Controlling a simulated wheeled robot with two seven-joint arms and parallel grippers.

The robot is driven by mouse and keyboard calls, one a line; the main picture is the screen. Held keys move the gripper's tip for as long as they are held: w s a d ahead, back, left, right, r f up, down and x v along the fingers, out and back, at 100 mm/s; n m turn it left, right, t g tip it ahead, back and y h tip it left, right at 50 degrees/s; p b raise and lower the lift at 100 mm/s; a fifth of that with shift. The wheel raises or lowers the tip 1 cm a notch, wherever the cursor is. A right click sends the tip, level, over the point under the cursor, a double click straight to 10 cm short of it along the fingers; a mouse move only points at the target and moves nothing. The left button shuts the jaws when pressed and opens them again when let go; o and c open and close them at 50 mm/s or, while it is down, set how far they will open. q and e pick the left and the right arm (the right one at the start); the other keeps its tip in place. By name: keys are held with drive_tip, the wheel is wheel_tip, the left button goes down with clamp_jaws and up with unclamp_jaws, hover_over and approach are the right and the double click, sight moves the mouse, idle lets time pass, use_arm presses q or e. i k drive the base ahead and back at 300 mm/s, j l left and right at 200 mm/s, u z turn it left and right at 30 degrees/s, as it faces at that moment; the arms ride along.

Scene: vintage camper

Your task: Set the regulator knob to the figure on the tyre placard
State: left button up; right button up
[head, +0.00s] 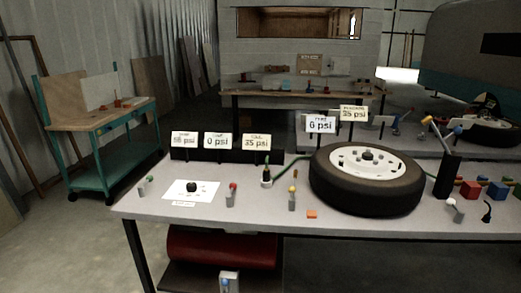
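A black round knob (191,187) sits on a white sheet or plate (178,194) near the left end of the table. A small label in front of the plate is too small to read. The yellowish placard card (353,113) behind the tyre reads 35 psi, and the white card (320,123) beside it reads 0 psi. On the black stand, the left card (184,142) shows a blurred psi figure, the middle card (218,140) reads 0 psi, and the yellowish right card (257,143) reads 35 psi. The knob's pointer cannot be made out. Neither gripper shows.
A tyre (367,202) lies flat on the grey table (262,218). Small coloured-top valves or levers stand around the knob, including a red one (232,187) and a yellow one (292,191). A black holder (447,177) stands at right. A red tank (222,247) is underneath.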

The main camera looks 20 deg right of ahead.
sight(191, 187)
drive_tip(key=z, duration=1.25)
drive_tip(key=u, duration=1.25)
drive_tip(key=i+u, duration=0.35)
drive_tip(key=i, duration=0.25)
drive_tip(key=i+l+u, duration=0.3)
drive_tip(key=i, duration=0.25)
drive_tip(key=j, duration=0.1)
